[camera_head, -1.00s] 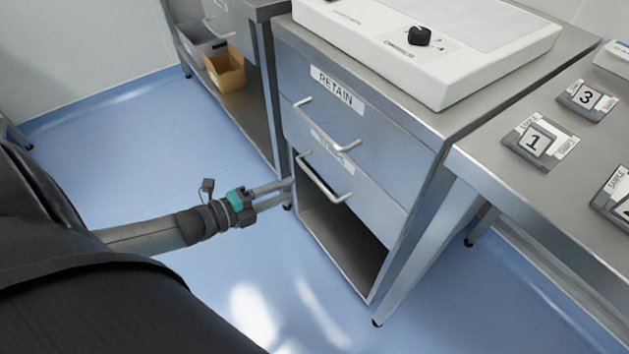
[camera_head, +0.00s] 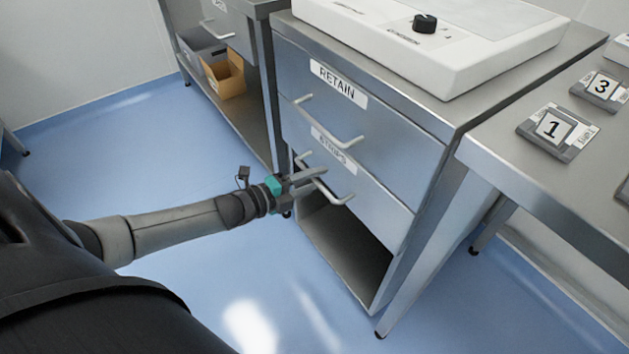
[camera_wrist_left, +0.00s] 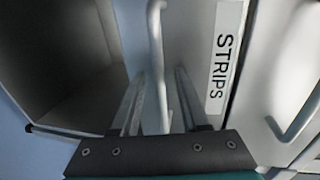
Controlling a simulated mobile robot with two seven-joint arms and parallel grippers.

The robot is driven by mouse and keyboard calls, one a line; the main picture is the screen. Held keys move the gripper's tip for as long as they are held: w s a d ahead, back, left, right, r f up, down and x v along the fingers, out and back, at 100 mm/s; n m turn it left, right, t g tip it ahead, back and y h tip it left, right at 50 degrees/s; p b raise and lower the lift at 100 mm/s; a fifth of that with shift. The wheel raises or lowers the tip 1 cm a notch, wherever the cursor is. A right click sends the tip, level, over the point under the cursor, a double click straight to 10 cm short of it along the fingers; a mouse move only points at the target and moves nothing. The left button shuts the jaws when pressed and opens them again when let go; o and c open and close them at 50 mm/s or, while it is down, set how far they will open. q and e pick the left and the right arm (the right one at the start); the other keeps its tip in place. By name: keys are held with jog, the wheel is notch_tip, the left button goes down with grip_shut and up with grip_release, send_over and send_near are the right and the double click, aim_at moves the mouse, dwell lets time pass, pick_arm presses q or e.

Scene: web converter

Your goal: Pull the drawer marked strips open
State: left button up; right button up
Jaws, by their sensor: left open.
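The strips drawer (camera_head: 378,193) is the lower grey drawer of the metal cabinet and looks shut. Its label reads STRIPS in the left wrist view (camera_wrist_left: 224,58). Its bar handle (camera_head: 342,198) is partly hidden by my left gripper (camera_head: 320,178) in the head view. In the left wrist view the strips handle (camera_wrist_left: 156,45) runs between the two open fingers of my left gripper (camera_wrist_left: 160,95). I cannot tell whether a finger touches the bar. My right gripper is not in view.
The RETAIN drawer (camera_head: 320,88), with its own handle (camera_head: 347,141), is directly above. An open compartment (camera_head: 345,245) lies below. A metal table (camera_head: 488,150) stands at the right, and the blue floor (camera_head: 190,290) is clear at the left.

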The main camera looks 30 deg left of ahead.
pick_arm(q)
grip_shut()
dwell(0.4)
dwell(1.1)
